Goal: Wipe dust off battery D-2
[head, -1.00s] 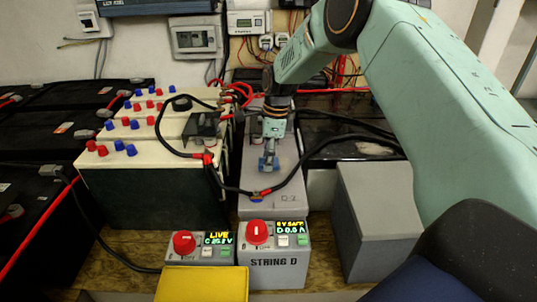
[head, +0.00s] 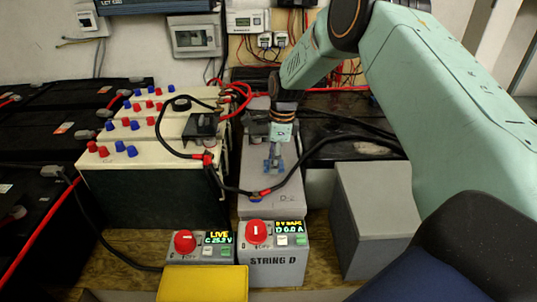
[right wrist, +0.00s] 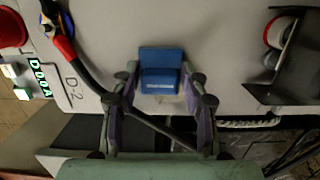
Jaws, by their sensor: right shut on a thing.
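Battery D-2 (head: 258,207) is the grey case in the middle, with its "D-2" label near the front of its top. Its pale top also fills much of the right wrist view (right wrist: 215,45). My right gripper (head: 274,165) reaches down over this top. In the right wrist view, its fingers (right wrist: 160,90) are shut on a small blue block (right wrist: 161,68), which is at or just above the battery's top; I cannot tell if it touches. No dust stands out clearly. My left gripper is not in view.
A black cable with a red-sleeved lug (head: 265,193) crosses the battery's front. The String D box (head: 275,268) with a red knob stands in front. A grey box (head: 375,205) is at right. White-topped batteries (head: 140,160) stand at left, and a yellow object (head: 202,284) is in the foreground.

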